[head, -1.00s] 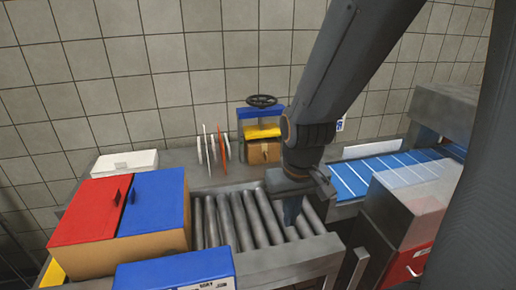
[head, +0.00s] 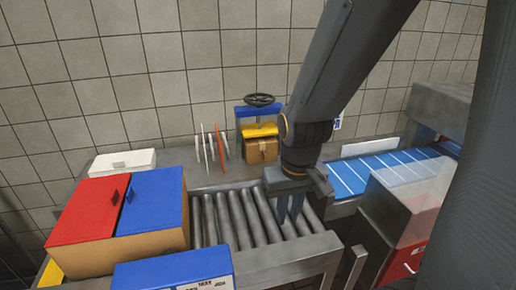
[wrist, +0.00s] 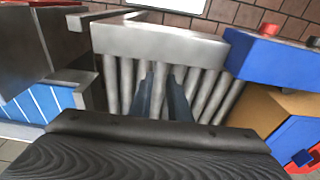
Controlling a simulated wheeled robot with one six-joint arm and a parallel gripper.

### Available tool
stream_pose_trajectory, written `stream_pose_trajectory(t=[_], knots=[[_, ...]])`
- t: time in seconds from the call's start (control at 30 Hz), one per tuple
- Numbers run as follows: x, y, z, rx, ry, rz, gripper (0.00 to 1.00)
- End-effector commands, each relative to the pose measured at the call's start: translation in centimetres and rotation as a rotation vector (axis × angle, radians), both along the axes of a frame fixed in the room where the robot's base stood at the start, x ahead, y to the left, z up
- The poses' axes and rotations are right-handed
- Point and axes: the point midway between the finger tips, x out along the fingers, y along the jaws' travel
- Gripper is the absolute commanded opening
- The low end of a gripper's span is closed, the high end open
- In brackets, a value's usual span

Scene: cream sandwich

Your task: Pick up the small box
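A small brown cardboard box (head: 262,150) sits under the yellow part of a blue press frame at the back, left of my arm. It does not show in the wrist view. My gripper (head: 290,216) points down over the right part of the roller conveyor (head: 236,218), in front of the box and to its right. In the wrist view my gripper (wrist: 163,97) shows two dark fingers with a gap between them and nothing held. The rollers (wrist: 205,92) lie beyond the fingers.
A large box with red (head: 88,210) and blue (head: 152,200) flaps stands left of the rollers. A blue box (head: 175,270) is in front. Upright plates (head: 212,148) stand left of the press. A blue belt (head: 375,172) and a clear-topped bin (head: 402,210) are at right.

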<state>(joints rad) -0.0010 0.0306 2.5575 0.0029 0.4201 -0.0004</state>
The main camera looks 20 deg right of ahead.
Motion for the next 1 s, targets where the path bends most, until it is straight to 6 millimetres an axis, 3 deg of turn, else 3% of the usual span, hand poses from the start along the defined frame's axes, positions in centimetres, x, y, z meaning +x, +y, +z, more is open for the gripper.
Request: stream_pose_trajectory(t=[0.17,0.4,0.6,0.8,1.0], knots=[[4.5,-0.7,-0.9,-0.006,-0.106,-0.004,0.25],[15.6,-2.1,-2.8,-0.013,-0.408,-0.008,0.25],[23.0,-3.3,-3.9,-0.016,-0.669,-0.010,0.25],[27.7,-4.2,-4.4,-0.013,-0.901,-0.012,0.25],[29.3,-4.6,-4.4,-0.010,-1.025,-0.012,0.25]])
